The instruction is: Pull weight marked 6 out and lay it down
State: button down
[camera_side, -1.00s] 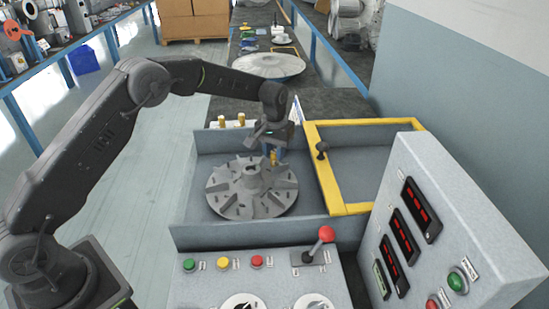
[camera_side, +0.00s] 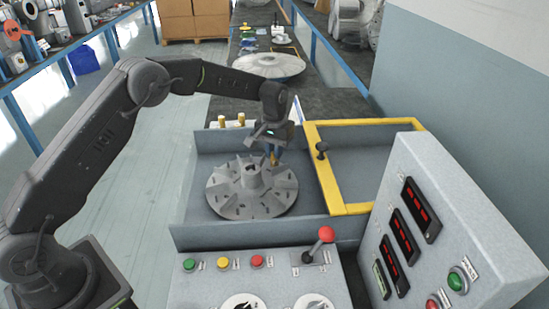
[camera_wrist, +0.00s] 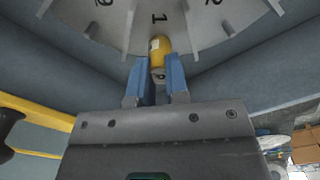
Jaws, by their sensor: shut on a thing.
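The grey finned wheel (camera_side: 228,195) lies flat in the open bin of the bench. My gripper (camera_side: 275,157) is over its far right edge, pointing down. In the wrist view, the blue fingers of my gripper (camera_wrist: 159,72) are shut on a small brass-yellow weight (camera_wrist: 160,46) at the rim of the wheel (camera_wrist: 120,30). The wheel's numeral 1 shows just beyond the weight, with other numerals to each side. No mark is readable on the weight. I cannot tell whether it is still seated in the rim.
Two brass weights (camera_side: 222,121) stand on the bin's back ledge at left. A yellow-framed lid (camera_side: 327,187) with a black knob (camera_side: 322,148) is right of the wheel. A button panel (camera_side: 235,285) with a red-knobbed lever (camera_side: 326,234) is in front. A display box (camera_side: 440,225) stands at right.

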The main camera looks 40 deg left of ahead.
jog(key=shift+r, duration=0.7)
dwell(0.5)
jog(key=shift+r, duration=2.15)
